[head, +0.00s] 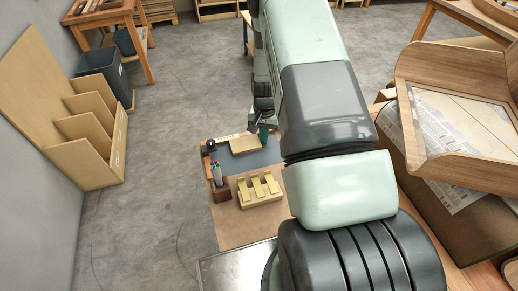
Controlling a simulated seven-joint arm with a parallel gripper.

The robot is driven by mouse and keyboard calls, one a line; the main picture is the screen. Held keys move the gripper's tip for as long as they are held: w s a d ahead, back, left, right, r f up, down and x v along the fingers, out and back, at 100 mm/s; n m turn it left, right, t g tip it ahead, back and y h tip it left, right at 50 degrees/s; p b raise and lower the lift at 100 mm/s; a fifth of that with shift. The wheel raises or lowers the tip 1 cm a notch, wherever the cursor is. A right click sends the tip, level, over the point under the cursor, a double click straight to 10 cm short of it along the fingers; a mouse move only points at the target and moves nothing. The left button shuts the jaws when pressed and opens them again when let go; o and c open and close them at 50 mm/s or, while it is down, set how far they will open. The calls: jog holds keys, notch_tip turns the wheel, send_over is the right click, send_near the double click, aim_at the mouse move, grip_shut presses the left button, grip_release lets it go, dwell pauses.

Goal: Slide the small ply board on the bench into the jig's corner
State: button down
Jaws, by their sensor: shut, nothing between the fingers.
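A small light ply board (245,145) lies on the dark blue-grey mat at the far part of the bench (230,237). A pale strip (226,138) lies along the far edge beside it. It may be part of the jig, but I cannot make out the jig's corner. My gripper (263,122) is small and dark at the end of my arm, just beyond and right of the board. It is shut and holds nothing. Its fingertips are too small to tell whether they touch the board. My arm covers the bench's right side.
On the bench, a wooden rack with yellow slats (258,188) stands nearer, with a pen holder (221,190) to its left and a small black object (211,145) at the left edge. A curved wooden form (445,165) stands at right.

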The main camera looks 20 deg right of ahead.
aim_at(246, 143)
jog(key=shift+a, duration=3.75)
jog(key=shift+d, duration=0.1)
jog(key=shift+d, duration=0.5)
jog(key=shift+r, duration=3.5)
